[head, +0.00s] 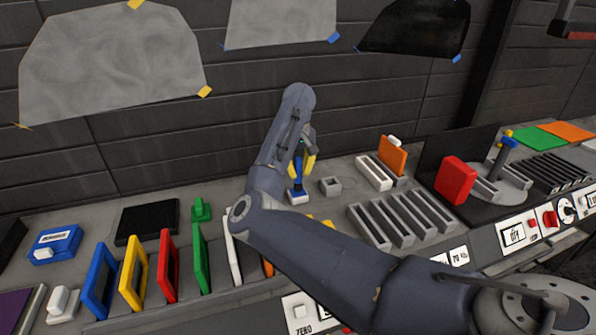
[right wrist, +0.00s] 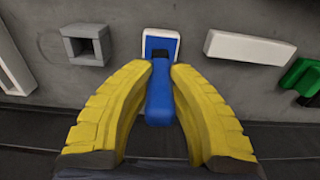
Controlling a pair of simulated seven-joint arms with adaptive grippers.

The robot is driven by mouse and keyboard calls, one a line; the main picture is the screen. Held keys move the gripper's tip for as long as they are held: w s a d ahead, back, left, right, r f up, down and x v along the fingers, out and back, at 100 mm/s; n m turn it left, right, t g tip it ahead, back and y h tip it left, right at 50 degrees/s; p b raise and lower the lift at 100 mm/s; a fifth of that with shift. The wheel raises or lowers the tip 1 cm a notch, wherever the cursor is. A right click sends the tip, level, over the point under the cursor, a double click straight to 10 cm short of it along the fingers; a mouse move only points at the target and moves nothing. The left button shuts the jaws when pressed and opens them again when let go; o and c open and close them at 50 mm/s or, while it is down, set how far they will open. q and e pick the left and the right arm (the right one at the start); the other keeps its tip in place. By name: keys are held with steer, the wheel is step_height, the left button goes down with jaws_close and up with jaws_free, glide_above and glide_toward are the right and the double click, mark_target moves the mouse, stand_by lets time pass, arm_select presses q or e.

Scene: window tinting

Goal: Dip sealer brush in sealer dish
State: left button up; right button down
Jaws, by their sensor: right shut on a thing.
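My right gripper (head: 302,161) has its yellow fingers shut on the blue handle of the sealer brush (head: 298,176). In the right wrist view the brush (right wrist: 159,98) points away between the two fingertips (right wrist: 160,72), its dark tip at the far end. Beyond it is a small white-rimmed dish with a blue inside (right wrist: 160,37), which looks like the sealer dish; it also shows in the head view (head: 298,198). The dark tip overlaps the blue area; whether it touches cannot be told. My left gripper is not in view.
A grey hollow square block (head: 330,186) stands just right of the dish. Coloured upright panels (head: 168,266) stand at the left, and grey slotted racks (head: 390,222) at the right. A red block (head: 455,180) is farther right. My right arm covers the middle front.

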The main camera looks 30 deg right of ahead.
mark_target(298, 157)
steer(key=shift+f, duration=0.55)
stand_by(1.1)
steer(key=shift+r, duration=3.5)
